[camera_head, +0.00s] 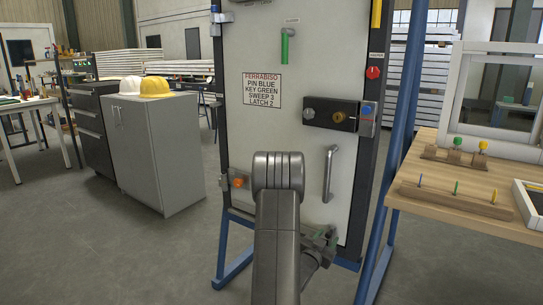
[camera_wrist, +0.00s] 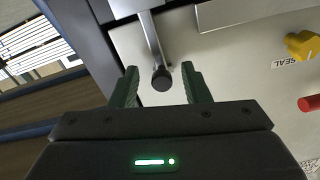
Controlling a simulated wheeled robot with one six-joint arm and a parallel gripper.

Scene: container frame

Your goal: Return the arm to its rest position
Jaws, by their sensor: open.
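My gripper (camera_wrist: 159,70) is open, its two green fingers apart in the wrist view. A metal rod with a dark round knob (camera_wrist: 161,79) shows in the gap between the fingers. Bare space shows on both sides of the knob; I cannot tell its depth relative to the fingertips. In the head view my grey arm stands in front of the lower part of a pale door panel (camera_head: 250,140). My gripper (camera_head: 325,238) shows there low at the right of the arm, partly hidden by it.
A wooden table (camera_head: 440,215) stands right, a grey cabinet (camera_head: 157,150) left. Open floor lies front left.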

